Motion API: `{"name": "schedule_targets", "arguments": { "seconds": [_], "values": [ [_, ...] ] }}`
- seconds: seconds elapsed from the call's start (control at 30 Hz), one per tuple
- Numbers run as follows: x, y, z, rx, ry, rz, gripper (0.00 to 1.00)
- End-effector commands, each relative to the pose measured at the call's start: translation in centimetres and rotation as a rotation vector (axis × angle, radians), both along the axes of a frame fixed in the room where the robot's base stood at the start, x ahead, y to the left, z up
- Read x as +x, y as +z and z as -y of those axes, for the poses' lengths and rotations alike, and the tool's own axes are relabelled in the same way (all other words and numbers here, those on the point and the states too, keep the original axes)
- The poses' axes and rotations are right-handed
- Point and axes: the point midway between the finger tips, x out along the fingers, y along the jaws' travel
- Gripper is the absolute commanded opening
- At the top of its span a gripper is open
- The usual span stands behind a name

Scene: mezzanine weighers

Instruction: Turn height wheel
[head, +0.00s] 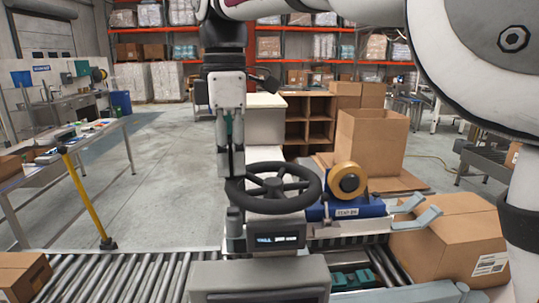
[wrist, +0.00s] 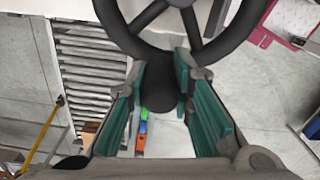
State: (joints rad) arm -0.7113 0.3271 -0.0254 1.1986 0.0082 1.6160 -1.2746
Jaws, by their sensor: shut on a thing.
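The height wheel (head: 297,200) is a black spoked handwheel lying nearly flat above a grey machine housing (head: 262,275). It also shows at the top of the wrist view (wrist: 236,32). My gripper (head: 231,165) points down at the wheel's left side. In the wrist view, its teal-padded fingers (wrist: 163,85) stand on both sides of a dark rounded handle (wrist: 160,92) at the wheel's rim. They are shut on this handle. In the head view the fingers hide most of it. A small lit display (head: 277,241) sits below the wheel; its digits are too small to read.
A tape roll (head: 347,181) on a blue unit stands just right of the wheel. A closed carton (head: 450,240) lies at the right and another (head: 22,275) at the lower left. A roller conveyor (head: 120,278) runs across the front. A yellow post (head: 85,195) stands left.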

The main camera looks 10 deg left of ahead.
Motion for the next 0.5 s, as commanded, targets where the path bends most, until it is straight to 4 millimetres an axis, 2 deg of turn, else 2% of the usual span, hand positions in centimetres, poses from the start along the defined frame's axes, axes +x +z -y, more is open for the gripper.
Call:
{"name": "schedule_targets", "arguments": {
  "seconds": [0.1, 0.13, 0.2, 0.5],
  "values": [
    [0.02, 0.04, 0.04, -0.001, 0.0, 0.001, 0.0],
    [0.02, 0.04, 0.04, -0.001, 0.0, 0.001, 0.26],
    [0.02, 0.04, 0.04, -0.001, 0.001, 0.001, 0.42],
    [0.0, 0.06, 0.01, 0.0, 0.001, 0.001, 0.42]
  ]
}}
